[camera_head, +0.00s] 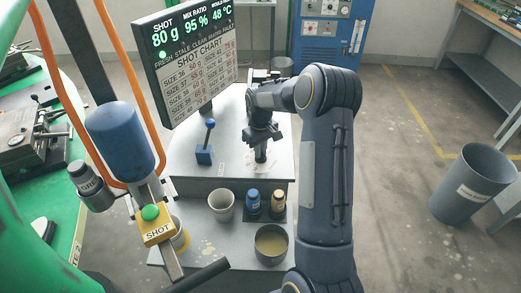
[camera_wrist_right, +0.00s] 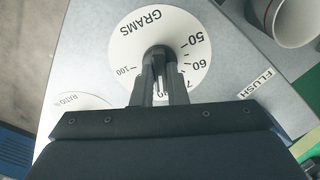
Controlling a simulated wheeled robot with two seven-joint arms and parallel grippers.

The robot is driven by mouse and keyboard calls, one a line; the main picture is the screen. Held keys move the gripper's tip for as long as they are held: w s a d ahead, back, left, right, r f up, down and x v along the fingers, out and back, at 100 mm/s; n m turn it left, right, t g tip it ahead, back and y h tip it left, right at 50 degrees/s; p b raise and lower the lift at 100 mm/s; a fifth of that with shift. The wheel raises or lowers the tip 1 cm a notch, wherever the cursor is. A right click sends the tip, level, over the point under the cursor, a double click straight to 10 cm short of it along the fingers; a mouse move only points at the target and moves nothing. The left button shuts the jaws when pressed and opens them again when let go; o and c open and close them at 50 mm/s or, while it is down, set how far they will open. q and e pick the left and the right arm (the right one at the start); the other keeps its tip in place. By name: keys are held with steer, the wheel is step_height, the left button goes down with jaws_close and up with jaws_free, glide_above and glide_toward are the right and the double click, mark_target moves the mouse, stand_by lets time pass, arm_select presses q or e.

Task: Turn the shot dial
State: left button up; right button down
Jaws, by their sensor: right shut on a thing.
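The shot dial is a white disc (camera_wrist_right: 160,30) marked GRAMS, seen on the grey panel in the right wrist view. Its figures 50, 60 and 100 can be read; the numbers nearest my gripper are partly hidden. My right gripper (camera_wrist_right: 159,78) is shut on the dark knob (camera_wrist_right: 158,52) at the disc's centre. In the head view my right gripper (camera_head: 262,143) reaches down to the cabinet top, and the dial is mostly hidden under it. The screen (camera_head: 190,55) reads SHOT 80 g, 95 % and 48 °C. My left gripper is not in view.
A blue-knobbed lever (camera_head: 205,150) stands left of the dial. A white cup (camera_head: 221,205), small bottles and a grey bowl (camera_head: 271,243) stand on the lower shelf. A hanging head with a yellow SHOT box (camera_head: 156,226) is at left. A bin (camera_head: 470,185) stands at right.

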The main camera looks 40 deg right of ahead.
steer(key=shift+r, duration=0.1)
steer(key=c, duration=1.4)
jaws_free()
steer(key=shift+c, duration=0.2)
steer(key=shift+r+b, duration=0.35)
steer(key=shift+r, duration=3.5)
steer(key=s+a+r+t+y, duration=0.2)
steer(key=s+a+r+t, duration=0.1)
steer(key=s+a+r, duration=0.75)
steer(key=s+a+f+m+t+y, duration=0.1)
steer(key=s+a+f, duration=0.1)
steer(key=s+a, duration=0.3)
steer(key=s+a+f+t, duration=0.1)
steer(key=s+a, duration=0.5)
steer(key=s, duration=0.5)
steer(key=shift+s+a+f+m+t+y, duration=0.15)
steer(key=shift+s+f+m+t+y, duration=0.15)
steer(key=shift+s+f+m+y, duration=0.1)
